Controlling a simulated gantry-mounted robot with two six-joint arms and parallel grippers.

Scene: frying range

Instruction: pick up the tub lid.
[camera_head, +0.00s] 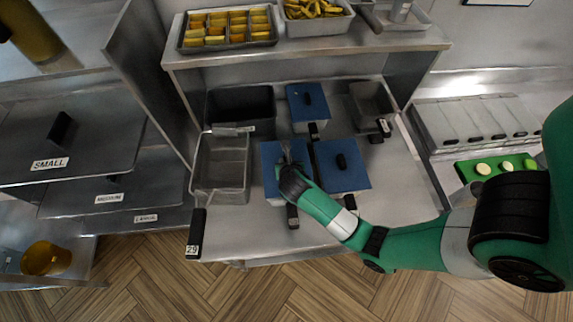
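Three tubs with blue lids stand on the steel frying range. One lid (270,155) is at the middle left, one lid (347,178) is to its right, and a smaller lid (305,95) is at the back. The wrist and arm hide part of that lid. I cannot tell whether the fingers are shut on its knob. My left gripper is not in view.
An empty wire basket (221,165) with a black handle is left of the lids. A dark open bin (240,104) is behind it, and a small metal tub (372,101) is at the back right. The shelf (290,47) above holds food trays.

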